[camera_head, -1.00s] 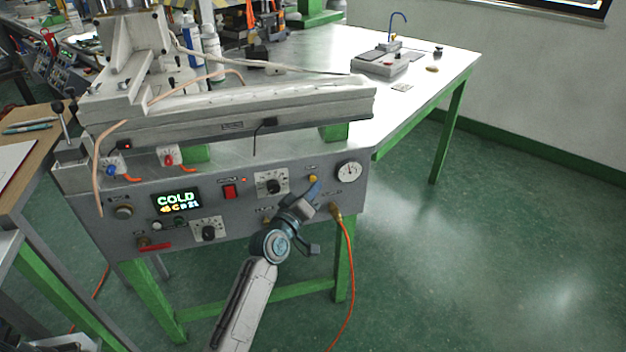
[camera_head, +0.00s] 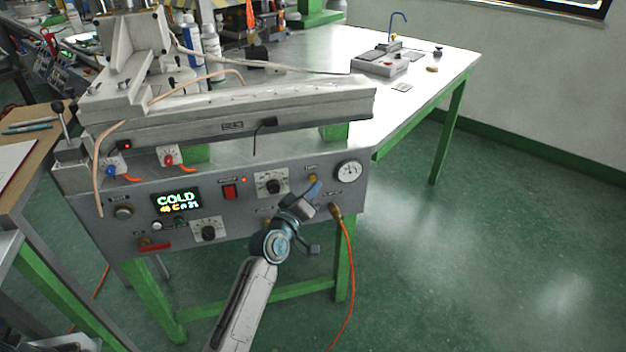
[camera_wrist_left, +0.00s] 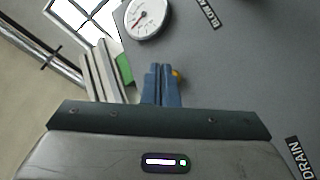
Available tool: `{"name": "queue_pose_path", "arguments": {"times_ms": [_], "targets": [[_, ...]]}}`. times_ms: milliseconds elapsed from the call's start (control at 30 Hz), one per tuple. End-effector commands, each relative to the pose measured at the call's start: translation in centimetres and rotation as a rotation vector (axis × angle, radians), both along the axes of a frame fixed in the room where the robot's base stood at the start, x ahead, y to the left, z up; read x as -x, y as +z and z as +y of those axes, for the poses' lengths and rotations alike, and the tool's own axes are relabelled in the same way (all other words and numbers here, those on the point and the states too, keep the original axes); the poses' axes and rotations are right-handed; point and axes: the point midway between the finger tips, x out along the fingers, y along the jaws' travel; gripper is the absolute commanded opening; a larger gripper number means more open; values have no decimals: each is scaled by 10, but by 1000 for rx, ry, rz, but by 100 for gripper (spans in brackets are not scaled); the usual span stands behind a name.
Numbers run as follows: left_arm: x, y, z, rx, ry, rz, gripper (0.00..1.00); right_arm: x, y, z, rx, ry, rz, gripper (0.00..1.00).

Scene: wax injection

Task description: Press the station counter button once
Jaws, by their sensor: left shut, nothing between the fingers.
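The grey station panel (camera_head: 255,205) carries a lit display (camera_head: 177,201) reading COLD with smaller figures below. A small yellow button (camera_head: 312,178) sits near the panel's upper right; its label is too small to read. My left gripper (camera_head: 318,186) is shut and empty, its blue fingertips just below and right of this button. In the left wrist view the closed blue fingers (camera_wrist_left: 162,69) point at the panel, and a bit of the yellow button (camera_wrist_left: 177,73) shows beside their tips, partly hidden. I cannot tell whether they touch. My right gripper is out of view.
A round gauge (camera_head: 348,171) sits right of the fingers and also shows in the wrist view (camera_wrist_left: 148,17). A brass fitting with an orange hose (camera_head: 350,265) is below it. A red switch (camera_head: 230,192) and black dials (camera_head: 271,183) lie left. The floor at right is clear.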

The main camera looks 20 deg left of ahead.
Motion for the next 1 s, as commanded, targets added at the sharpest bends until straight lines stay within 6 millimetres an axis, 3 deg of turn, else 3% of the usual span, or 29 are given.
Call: {"name": "queue_pose_path", "arguments": {"times_ms": [1000], "targets": [[-8, 0, 6, 0, 0, 0, 0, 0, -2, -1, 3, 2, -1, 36]]}}
